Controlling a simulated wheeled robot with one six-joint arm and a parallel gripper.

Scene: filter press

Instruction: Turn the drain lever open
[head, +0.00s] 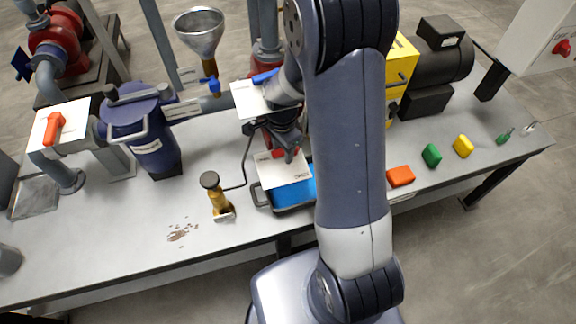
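My arm reaches up and over the bench, and my gripper (286,150) hangs over its middle, seen from behind. The fingers are small and dark, and I cannot tell whether they are open or shut. A blue lever (265,76) lies across a white plate (248,100), just above my gripper in the picture and partly hidden by my wrist. An orange lever (54,127) sits on another white plate at the far left, well away from my gripper. No readable label tells which one is the drain lever.
A blue tray (298,191) with a white card (283,169) stands below my gripper. A brass piece with a dark knob (211,181) stands beside it. The dark blue filter housing (148,135) and funnel (200,33) stand left. The orange block (400,176) lies right of my arm.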

